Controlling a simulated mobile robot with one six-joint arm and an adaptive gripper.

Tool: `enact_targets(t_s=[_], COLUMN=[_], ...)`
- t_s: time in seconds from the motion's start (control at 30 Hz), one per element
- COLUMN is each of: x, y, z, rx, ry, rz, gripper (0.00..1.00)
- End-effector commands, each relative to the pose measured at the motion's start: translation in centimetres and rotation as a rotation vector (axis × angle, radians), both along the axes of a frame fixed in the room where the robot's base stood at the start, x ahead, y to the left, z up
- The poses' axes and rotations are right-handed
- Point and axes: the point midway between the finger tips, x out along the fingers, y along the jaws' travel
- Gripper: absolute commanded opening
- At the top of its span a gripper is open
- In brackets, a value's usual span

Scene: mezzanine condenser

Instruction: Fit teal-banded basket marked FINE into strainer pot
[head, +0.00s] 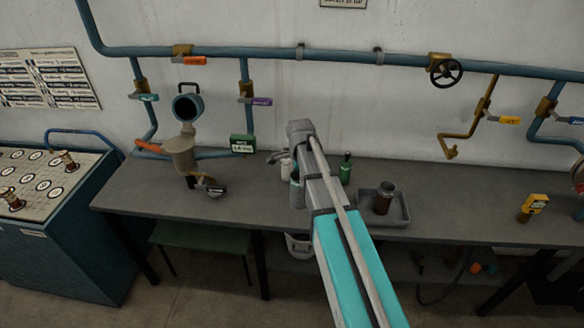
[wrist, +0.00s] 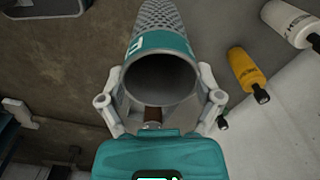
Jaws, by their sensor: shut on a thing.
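In the wrist view my gripper (wrist: 160,98) is shut on a teal-banded basket (wrist: 165,43), one finger on each side. The basket is a grey cylinder with a perforated far part and its open round mouth facing the camera. Pale lettering shows on the band, but only part of it is readable. In the head view my arm hides most of the gripper and the basket. The strainer pot (head: 181,158) stands on the left part of the bench, with its dark round lid (head: 187,107) raised above it. My gripper is to the right of the pot, apart from it.
A grey tray (head: 404,213) holding a dark brown cylinder (head: 383,195) lies right of my arm. A green bottle (head: 346,170) stands behind the arm. Blue pipes (head: 230,52) with valves run along the wall. The bench between pot and arm is mostly clear.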

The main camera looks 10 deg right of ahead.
Motion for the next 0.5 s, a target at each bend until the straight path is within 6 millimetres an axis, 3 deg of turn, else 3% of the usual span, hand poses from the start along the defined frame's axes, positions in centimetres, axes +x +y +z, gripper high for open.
enact_targets(t_s=[0.03, 0.2, 0.5], x=[-1.2, -3.1, -4.1], y=[0.0, -0.2, -0.2], z=[0.7, 1.5, 1.8], rx=[0.000, 0.000, 0.000], ry=[0.000, 0.000, 0.000], rz=[0.000, 0.000, 0.000], gripper=[0.22, 0.22, 0.22])
